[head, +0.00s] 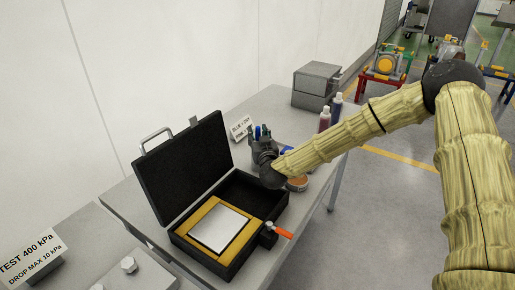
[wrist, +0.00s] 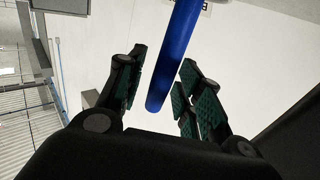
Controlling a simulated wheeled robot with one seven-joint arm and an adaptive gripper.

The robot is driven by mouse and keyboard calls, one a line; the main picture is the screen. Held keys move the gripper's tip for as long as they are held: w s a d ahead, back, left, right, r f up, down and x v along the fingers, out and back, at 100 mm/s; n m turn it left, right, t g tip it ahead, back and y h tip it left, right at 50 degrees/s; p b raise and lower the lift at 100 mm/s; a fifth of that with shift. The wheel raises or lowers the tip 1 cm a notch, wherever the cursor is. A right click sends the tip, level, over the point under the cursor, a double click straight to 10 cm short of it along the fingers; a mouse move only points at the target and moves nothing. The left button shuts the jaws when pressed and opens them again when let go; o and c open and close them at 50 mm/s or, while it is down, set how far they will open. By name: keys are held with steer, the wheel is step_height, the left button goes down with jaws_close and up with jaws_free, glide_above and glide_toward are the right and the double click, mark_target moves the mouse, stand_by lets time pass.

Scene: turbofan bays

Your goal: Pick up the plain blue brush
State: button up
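A plain blue rod-like piece, which looks like the blue brush's handle (wrist: 174,55), runs down from the top of the wrist view between my fingers. Its upper end is cut off by the frame, and no bristles show. My gripper (wrist: 160,88) is open around it, with gaps visible on both sides. In the head view my gripper (head: 260,135) is over the bench behind the open case, with small blue parts among its fingers. My gripper and arm hide much of what stands there.
An open black case (head: 182,168) holds a grey plate in yellow foam. An orange-handled tool (head: 282,232) lies at its corner.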

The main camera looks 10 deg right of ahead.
jaws_close()
steer(key=shift+r, duration=0.15)
